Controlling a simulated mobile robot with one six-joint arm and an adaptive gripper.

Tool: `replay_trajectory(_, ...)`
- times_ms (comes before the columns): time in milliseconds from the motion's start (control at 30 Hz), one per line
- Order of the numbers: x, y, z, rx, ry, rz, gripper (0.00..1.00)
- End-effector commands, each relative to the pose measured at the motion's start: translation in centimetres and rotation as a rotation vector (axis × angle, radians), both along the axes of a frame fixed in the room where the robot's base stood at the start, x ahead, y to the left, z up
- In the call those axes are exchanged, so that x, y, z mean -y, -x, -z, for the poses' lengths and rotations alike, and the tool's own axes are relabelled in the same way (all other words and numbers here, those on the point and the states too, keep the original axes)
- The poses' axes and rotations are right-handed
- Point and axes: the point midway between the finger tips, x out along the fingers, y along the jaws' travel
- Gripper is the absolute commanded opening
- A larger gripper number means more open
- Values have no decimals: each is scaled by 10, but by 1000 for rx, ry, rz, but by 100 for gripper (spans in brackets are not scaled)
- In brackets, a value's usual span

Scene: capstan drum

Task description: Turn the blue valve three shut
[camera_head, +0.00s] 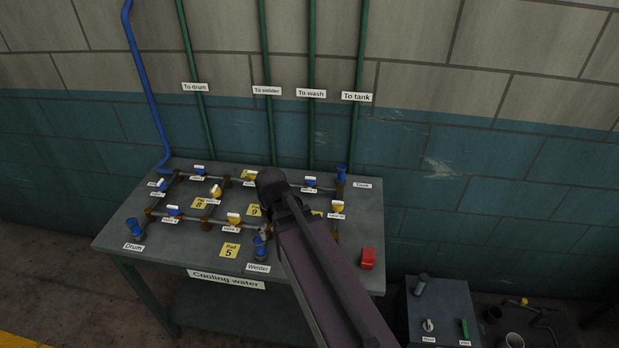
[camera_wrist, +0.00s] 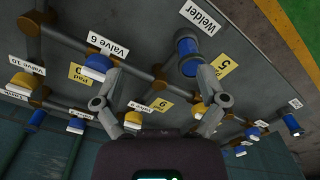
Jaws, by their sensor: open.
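Small blue valves sit on the pipe grid of the grey table (camera_head: 365,215). In the head view one is at the left end (camera_head: 163,186), one at the back left (camera_head: 199,171), one at the front left (camera_head: 173,211) and one at the back right (camera_head: 310,184). Their number labels are too small to read, so I cannot tell which is valve three. In the wrist view a blue valve (camera_wrist: 76,125) shows left of the fingers. My gripper (camera_wrist: 160,76) is open and empty above the pipes; in the head view my arm mostly hides it.
Blue fittings stand at Drum (camera_head: 134,228), Welder (camera_head: 260,247) and Tank (camera_head: 341,172). A red block (camera_head: 368,258) sits at the right edge. Green pipes (camera_head: 265,90) rise behind.

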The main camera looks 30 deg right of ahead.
Motion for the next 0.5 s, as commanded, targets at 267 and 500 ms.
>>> replay_trajectory(267, 69, -104, -32, -9, -22, -111, 92)
replay_trajectory(500, 154, -188, -59, -14, -50, -241, 92)
